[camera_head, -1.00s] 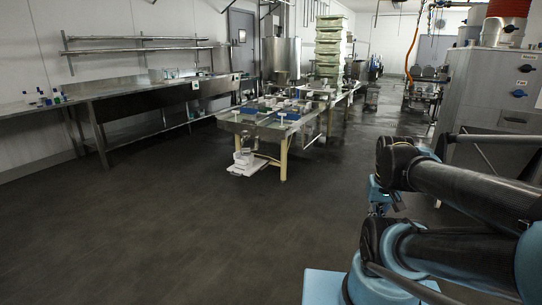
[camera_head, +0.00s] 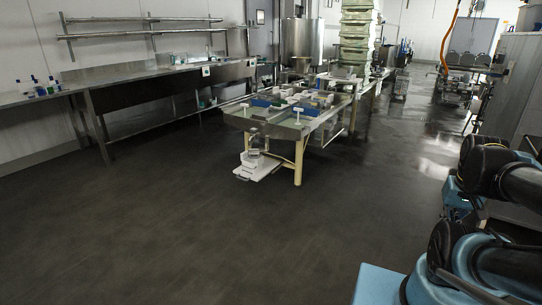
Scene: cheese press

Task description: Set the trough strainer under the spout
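A steel trough table (camera_head: 258,122) stands mid-view on cream legs, with blue and white moulds on top. Below its near end, small white containers (camera_head: 252,159) sit on a low white platform (camera_head: 258,171) on the floor. I cannot make out which item is the trough strainer, nor a clear spout, at this distance. My folded arm (camera_head: 482,165) fills the right edge, well away from the table. Its blue and black links show, but I see no gripper fingers.
A long steel bench (camera_head: 125,90) with bottles runs along the left wall under shelves. A steel vat (camera_head: 301,42) and a stack of pale green crates (camera_head: 357,35) stand behind the table. The dark floor (camera_head: 200,220) in front is clear.

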